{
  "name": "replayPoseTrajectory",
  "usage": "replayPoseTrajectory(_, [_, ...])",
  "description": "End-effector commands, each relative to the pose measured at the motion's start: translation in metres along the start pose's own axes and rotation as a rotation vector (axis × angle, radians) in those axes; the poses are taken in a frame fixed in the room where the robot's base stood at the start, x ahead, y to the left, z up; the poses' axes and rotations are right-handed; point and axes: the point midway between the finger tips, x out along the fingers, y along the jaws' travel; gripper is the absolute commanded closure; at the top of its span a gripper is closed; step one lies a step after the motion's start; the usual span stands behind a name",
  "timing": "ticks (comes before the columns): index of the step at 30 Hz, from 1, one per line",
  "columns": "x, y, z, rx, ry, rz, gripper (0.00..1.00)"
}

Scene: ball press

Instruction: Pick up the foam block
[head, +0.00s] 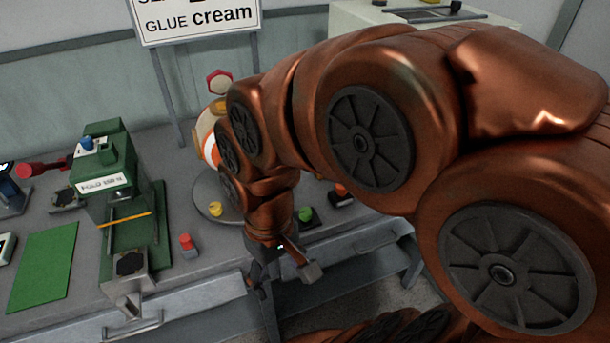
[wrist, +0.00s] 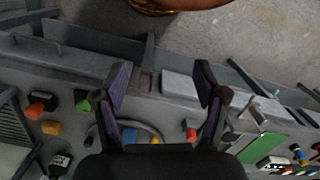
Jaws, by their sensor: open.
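My gripper (head: 262,298) points down at the front edge of the grey workbench (head: 185,290). I cannot tell for sure which thing is the foam block. Small coloured pieces stand on the bench: a yellow one (head: 216,208), a red one (head: 186,243), a green one (head: 305,214) and an orange one (head: 341,189). The wrist view also shows a yellow-orange piece (wrist: 51,127) at left. The gripper touches none of them.
A green press (head: 105,165) stands on the bench at left, with a flat green mat (head: 43,265) beside it. A round grey plate (head: 212,190) lies behind my gripper. A sign (head: 195,18) stands at the back. Grey drawers project along the bench front.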

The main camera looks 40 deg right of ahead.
Motion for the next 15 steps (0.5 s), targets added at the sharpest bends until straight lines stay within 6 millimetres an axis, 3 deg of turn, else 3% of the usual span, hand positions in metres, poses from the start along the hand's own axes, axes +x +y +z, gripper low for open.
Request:
replayPoseTrajectory(1, [0.010, 0.007, -0.019, 0.011, 0.019, -0.008, 0.20])
replayPoseTrajectory(8, [0.004, 0.053, -0.104, 0.050, 0.139, -0.035, 0.19])
replayPoseTrajectory(15, [0.005, 0.130, -0.177, 0.116, 0.268, -0.036, 0.19])
